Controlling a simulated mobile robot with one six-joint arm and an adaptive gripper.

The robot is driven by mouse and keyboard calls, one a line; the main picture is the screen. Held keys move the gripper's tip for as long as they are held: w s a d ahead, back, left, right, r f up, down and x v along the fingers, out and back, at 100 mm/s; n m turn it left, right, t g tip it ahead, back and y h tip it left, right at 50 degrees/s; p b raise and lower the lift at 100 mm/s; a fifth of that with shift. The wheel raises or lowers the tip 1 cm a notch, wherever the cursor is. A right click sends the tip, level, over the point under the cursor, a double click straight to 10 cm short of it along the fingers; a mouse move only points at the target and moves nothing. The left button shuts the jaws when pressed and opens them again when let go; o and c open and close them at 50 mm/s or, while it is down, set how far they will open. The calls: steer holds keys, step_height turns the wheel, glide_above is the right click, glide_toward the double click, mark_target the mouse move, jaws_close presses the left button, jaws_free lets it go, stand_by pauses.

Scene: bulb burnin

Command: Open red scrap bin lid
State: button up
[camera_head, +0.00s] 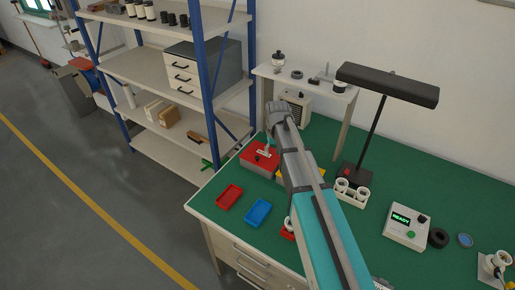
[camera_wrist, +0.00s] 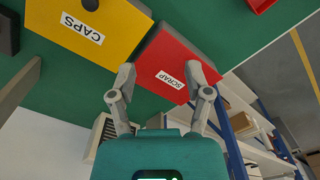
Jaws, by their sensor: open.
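The red scrap bin (camera_head: 259,168) stands on the green bench top at the back left, near the shelf. Its lid looks shut. In the wrist view the red bin (camera_wrist: 172,50) shows a white SCRAP label, upside down. My gripper (camera_wrist: 160,88) is open and empty, with one finger on each side of the label in that view. In the head view my arm reaches in from the lower right and ends above the bin, hiding part of what is behind it. I cannot tell whether the fingers touch the bin.
A yellow CAPS bin (camera_wrist: 80,22) stands right beside the red one. A red tray (camera_head: 229,197) and a blue tray (camera_head: 258,212) lie in front. A black lamp (camera_head: 388,84), a white socket holder (camera_head: 350,193) and a tester reading READY (camera_head: 407,226) stand to the right.

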step_height(320, 180, up, 4)
steer(key=p, duration=0.3)
glide_above(257, 157)
steer(key=shift+w+f+n, duration=0.1)
steer(key=shift+w+n, duration=0.05)
steer(key=shift+n, duration=0.25)
steer(key=shift+f+b, duration=0.1)
steer(key=shift+b, duration=0.25)
step_height(257, 157, down, 14)
steer(key=b, duration=1.3)
steer(key=shift+r, duration=0.2)
steer(key=shift+b, duration=0.3)
steer(key=shift+c, duration=0.3)
